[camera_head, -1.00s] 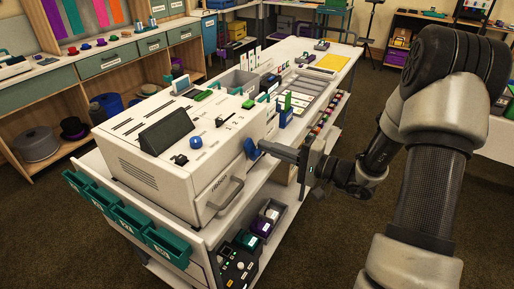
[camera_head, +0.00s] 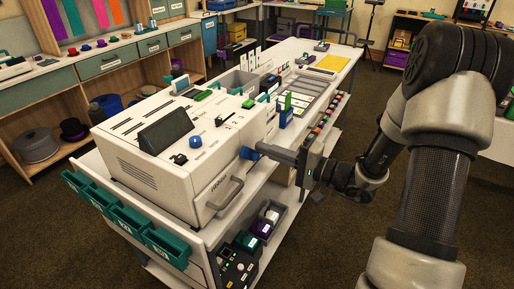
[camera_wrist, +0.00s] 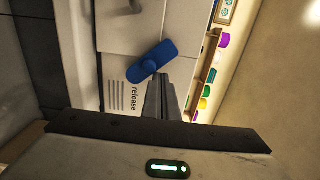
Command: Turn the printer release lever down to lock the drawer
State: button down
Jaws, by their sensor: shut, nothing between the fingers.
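The white printer (camera_head: 150,170) stands on the near end of the long bench. Its blue release lever (camera_head: 248,153) is on the right-hand face, and its drawer handle (camera_head: 225,194) is lower on that face. In the wrist view the lever (camera_wrist: 152,60) lies slanted beside the printed word "release". My gripper (camera_head: 260,147) reaches in from the right with its fingers shut and empty. The fingertips (camera_wrist: 160,78) are right at the lever's edge; I cannot tell whether they touch. The fingers partly cover the lever in the head view.
Grey and purple bins (camera_head: 266,218) and a black control box (camera_head: 238,266) sit on the shelf below the printer. Teal bins (camera_head: 130,222) hang on the bench's near end. A row of coloured items runs along the bench's right side.

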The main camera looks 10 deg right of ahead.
aim_at(256, 158)
jog(key=shift+s+a+f, duration=0.1)
jog(key=shift+s+a, duration=0.15)
jog(key=shift+s, duration=0.1)
jog(key=shift+f+b, duration=0.1)
jog(key=shift+b, duration=0.3)
jog(key=shift+s+a+f+b, duration=0.2)
jog(key=shift+s+a+b, duration=0.1)
jog(key=shift+s+b, duration=0.1)
jog(key=shift+f, duration=0.1)
jog(key=shift+s+a+f+b, duration=0.25)
jog(key=shift+s+b, duration=0.05)
jog(key=shift+b, duration=0.25)
jog(key=b+v, duration=0.1)
jog(key=v, duration=0.6)
dwell(0.6)
